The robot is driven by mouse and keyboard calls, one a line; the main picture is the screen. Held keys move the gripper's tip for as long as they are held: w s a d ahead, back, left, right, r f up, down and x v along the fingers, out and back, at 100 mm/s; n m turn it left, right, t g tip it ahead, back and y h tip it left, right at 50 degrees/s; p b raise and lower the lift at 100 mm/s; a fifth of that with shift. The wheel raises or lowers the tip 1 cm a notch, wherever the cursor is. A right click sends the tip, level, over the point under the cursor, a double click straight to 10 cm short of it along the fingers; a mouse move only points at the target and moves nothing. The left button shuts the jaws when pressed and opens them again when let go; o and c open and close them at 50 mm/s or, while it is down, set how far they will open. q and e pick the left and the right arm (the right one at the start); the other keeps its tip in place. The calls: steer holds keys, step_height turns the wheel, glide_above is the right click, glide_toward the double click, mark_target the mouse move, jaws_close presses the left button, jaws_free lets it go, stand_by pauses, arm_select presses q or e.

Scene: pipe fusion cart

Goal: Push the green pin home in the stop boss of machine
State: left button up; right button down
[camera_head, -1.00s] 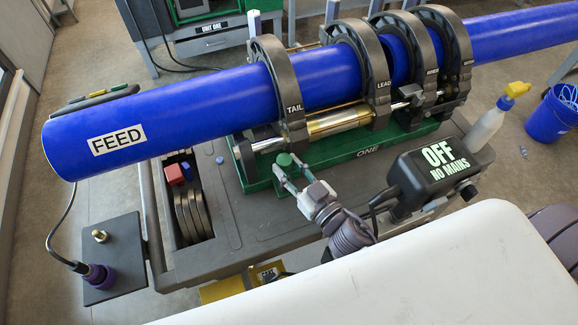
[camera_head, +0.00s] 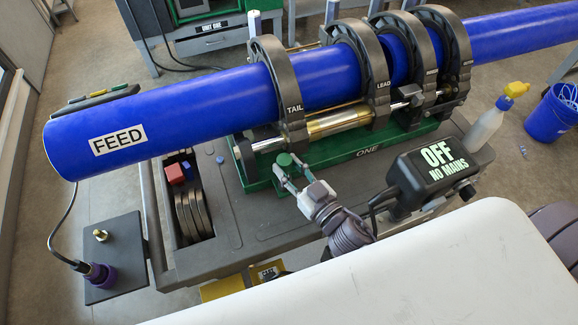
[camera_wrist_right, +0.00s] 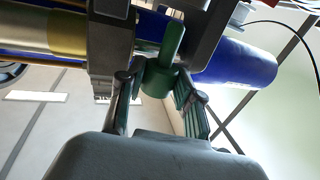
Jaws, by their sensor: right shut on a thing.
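The green pin (camera_head: 285,159) stands at the front edge of the green base of machine ONE (camera_head: 318,154), below the TAIL clamp. In the right wrist view the pin (camera_wrist_right: 170,52) shows a narrow shaft and a wider round part between my fingers. My right gripper (camera_head: 288,172) is shut on the pin; it also shows in the right wrist view (camera_wrist_right: 158,80). The stop boss is not clearly visible, and how deep the pin sits cannot be told. My left gripper is not in view.
The blue FEED pipe (camera_head: 215,105) runs through the clamps above the pin. The black OFF box (camera_head: 432,175) stands right of my right arm. A red block (camera_head: 174,174) and grey rings (camera_head: 195,214) lie in a tray at left. The cart top (camera_head: 240,220) left of my gripper is clear.

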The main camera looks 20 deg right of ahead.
mark_target(289, 179)
steer(key=shift+f+b, duration=2.2)
steer(key=shift+f, duration=0.5)
steer(key=c, duration=0.8)
jaws_free()
steer(key=shift+o, duration=0.5)
steer(key=shift+a+r, duration=0.1)
steer(key=shift+a, duration=0.05)
steer(key=v, duration=1.2)
